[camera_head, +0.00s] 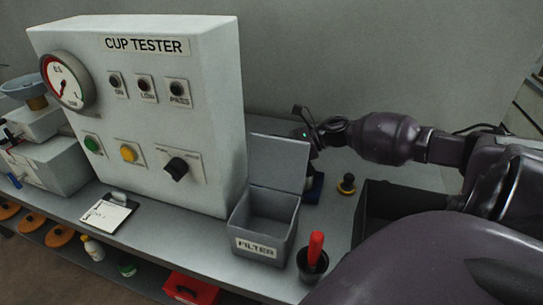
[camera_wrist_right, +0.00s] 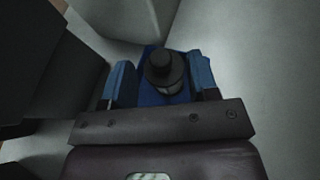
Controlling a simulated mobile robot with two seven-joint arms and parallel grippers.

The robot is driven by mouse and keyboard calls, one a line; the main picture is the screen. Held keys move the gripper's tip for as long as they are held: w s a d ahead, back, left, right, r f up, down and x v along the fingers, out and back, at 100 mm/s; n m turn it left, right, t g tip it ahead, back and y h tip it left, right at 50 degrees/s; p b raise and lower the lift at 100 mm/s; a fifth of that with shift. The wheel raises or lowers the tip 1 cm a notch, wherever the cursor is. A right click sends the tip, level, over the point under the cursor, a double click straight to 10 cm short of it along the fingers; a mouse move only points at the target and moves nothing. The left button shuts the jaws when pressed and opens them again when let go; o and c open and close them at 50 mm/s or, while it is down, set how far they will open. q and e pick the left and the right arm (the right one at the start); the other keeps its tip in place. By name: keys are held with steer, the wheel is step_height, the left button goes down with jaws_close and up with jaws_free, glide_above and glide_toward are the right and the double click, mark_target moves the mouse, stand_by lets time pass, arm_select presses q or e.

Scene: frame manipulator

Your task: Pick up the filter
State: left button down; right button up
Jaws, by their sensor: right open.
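A small dark round-topped piece (camera_wrist_right: 163,68), apparently the filter, stands at a blue base (camera_wrist_right: 150,97) in the right wrist view. In the head view the blue base (camera_head: 316,188) shows partly behind the raised lid of the grey box, and the dark piece is not clear there. My right gripper (camera_wrist_right: 163,80) is open, with its blue-padded fingers on either side of the dark piece. I cannot tell whether they touch it. In the head view my right gripper (camera_head: 306,136) is partly hidden behind the lid. My left gripper is not in view.
The open grey box labelled FILTER (camera_head: 262,232) looks empty. The large white CUP TESTER (camera_head: 150,120) stands left of it. A red-handled tool in a black cup (camera_head: 314,260), a black-and-yellow knob (camera_head: 346,184) and a dark bin (camera_head: 380,205) stand near my right arm.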

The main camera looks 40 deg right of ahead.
steer(key=shift+x, duration=1.05)
steer(key=c, duration=0.9)
steer(key=shift+o, duration=0.2)
